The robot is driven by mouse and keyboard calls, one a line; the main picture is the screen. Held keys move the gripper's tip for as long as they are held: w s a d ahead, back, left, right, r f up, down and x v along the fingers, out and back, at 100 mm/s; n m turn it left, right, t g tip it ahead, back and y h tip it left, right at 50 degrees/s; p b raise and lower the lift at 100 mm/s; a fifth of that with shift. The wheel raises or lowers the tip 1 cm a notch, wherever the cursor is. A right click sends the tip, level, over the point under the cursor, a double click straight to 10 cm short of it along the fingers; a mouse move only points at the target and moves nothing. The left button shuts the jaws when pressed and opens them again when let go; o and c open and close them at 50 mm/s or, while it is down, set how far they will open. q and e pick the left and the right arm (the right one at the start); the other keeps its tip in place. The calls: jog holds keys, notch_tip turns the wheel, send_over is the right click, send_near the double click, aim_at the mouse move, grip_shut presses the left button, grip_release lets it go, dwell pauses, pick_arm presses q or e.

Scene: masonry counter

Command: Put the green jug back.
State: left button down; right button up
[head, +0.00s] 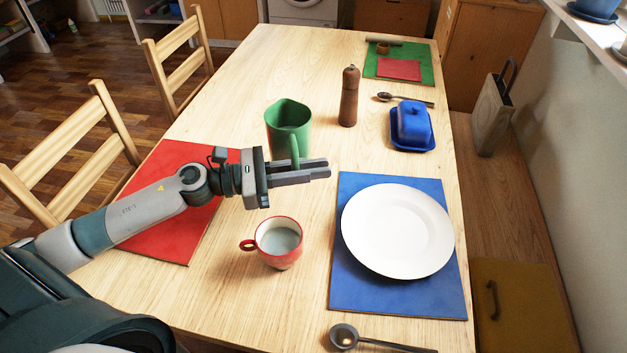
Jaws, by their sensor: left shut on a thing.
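The green jug (288,118) is upright over the middle of the wooden table, with its handle toward me. My left gripper (322,170) reaches in from the left and is shut on the jug's handle, its fingers extending past it to the right. The fingers and wrist hide the lower part of the jug, so I cannot tell whether its base touches the table. My right gripper is out of view.
A red cup (279,243) stands just in front of my gripper. A white plate (398,230) lies on a blue mat (400,300) at right. A pepper mill (349,98) and blue butter dish (411,125) stand behind. A red mat (165,240) lies left; the table's far-left stretch is clear.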

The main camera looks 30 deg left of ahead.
pick_arm(q)
notch_tip(320, 180, down, 3)
jog(key=shift+r, duration=0.1)
jog(key=shift+f, duration=0.4)
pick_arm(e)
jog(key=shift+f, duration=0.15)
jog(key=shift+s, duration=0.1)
pick_arm(q)
jog(key=shift+f, duration=0.1)
jog(key=c, duration=2.2)
grip_release()
jog(key=shift+f, duration=0.1)
jog(key=o, duration=0.4)
jog(key=shift+o, duration=0.2)
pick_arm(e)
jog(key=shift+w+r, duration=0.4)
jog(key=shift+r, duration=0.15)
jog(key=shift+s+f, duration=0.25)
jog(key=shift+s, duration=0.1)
